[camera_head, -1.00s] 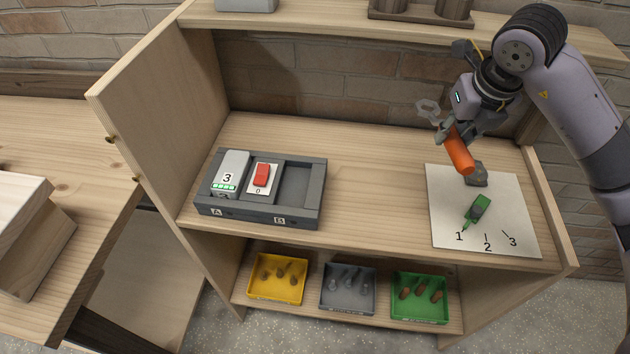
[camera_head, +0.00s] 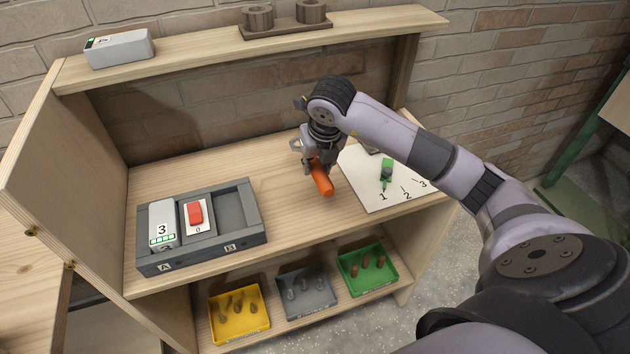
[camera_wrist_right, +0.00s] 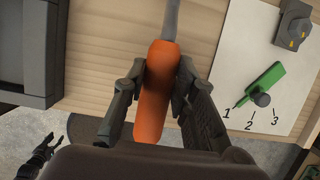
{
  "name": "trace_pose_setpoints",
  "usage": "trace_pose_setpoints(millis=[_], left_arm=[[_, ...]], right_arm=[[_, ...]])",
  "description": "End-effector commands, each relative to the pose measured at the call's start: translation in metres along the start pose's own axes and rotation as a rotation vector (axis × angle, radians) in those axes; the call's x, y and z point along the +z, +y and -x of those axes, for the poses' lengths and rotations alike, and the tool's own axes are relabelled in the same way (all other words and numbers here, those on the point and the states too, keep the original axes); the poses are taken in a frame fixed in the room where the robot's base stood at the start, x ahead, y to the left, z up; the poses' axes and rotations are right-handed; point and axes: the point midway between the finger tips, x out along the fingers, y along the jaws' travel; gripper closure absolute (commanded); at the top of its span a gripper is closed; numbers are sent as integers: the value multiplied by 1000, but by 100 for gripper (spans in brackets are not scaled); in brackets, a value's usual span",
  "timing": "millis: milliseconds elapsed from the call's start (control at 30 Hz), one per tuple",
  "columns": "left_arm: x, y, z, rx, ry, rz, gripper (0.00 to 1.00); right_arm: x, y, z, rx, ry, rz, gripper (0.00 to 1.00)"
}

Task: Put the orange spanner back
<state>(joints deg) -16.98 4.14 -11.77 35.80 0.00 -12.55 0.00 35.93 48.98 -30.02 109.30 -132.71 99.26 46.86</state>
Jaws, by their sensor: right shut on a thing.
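The orange spanner has an orange handle (camera_head: 321,180) and a grey metal head (camera_head: 296,147). My right gripper (camera_head: 314,160) is shut on its handle and holds it above the bare worktop, left of the white sheet. In the right wrist view the handle (camera_wrist_right: 153,95) lies between both fingers of the right gripper (camera_wrist_right: 160,85), and the grey shaft runs out of the top edge, so the head is hidden there. A dark shape like my left gripper (camera_wrist_right: 38,155) shows at the lower left of that view; its jaws are unclear.
The white sheet (camera_head: 365,190), numbered 1 to 3, bears a green switch-like piece (camera_head: 386,172). A grey tray (camera_head: 205,255) with slots A and B stands at left. Below are yellow (camera_head: 239,336), grey (camera_head: 308,311) and green (camera_head: 372,289) bins. A dark wooden holder (camera_head: 287,30) stands on the top shelf.

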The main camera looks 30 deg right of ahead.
Motion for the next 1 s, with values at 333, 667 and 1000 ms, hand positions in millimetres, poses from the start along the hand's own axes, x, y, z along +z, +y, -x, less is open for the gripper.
trace_pose_setpoints(millis=[333, 667, 1000], left_arm=[[6, -11, 8, -13, -11, 3, 60], [7, -10, 11, -12, -13, 3, 60], [6, -5, 8, -6, -12, 2, 60]], right_arm=[[-13, 0, -37, 0, 1, 1, 100], [-21, 0, -64, 0, -3, 0, 100], [-23, 0, -67, 0, -1, 1, 71]])
